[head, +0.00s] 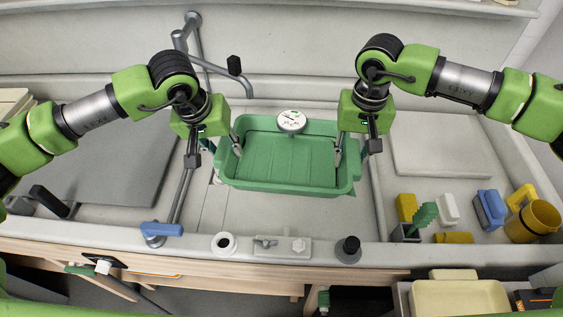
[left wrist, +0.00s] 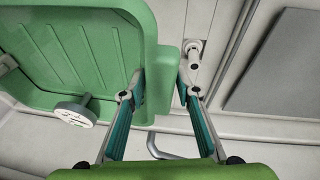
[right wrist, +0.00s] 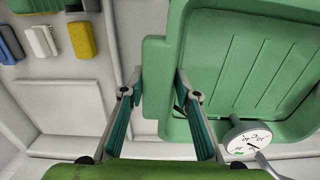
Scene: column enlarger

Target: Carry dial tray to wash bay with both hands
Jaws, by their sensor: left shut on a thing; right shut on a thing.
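The dial tray (head: 285,165) is a green rectangular tray with a ribbed floor. A round white dial (head: 291,121) sits at its far rim. My left gripper (head: 221,148) is shut on the tray's left end, with one finger inside the wall and one outside. My right gripper (head: 354,148) is shut on the right end in the same way. The tray looks about level, over the pale central bay (head: 280,213); I cannot tell whether it touches the surface below. The left wrist view shows the tray (left wrist: 75,45) between the fingers; the right wrist view also shows it (right wrist: 240,60).
A grey pipe and tap (head: 192,35) rise behind the tray's left side. A blue-handled lever (head: 161,230), a white ring (head: 224,243) and a black knob (head: 348,248) line the front ledge. Brushes, sponges and a yellow jug (head: 535,220) stand at the right.

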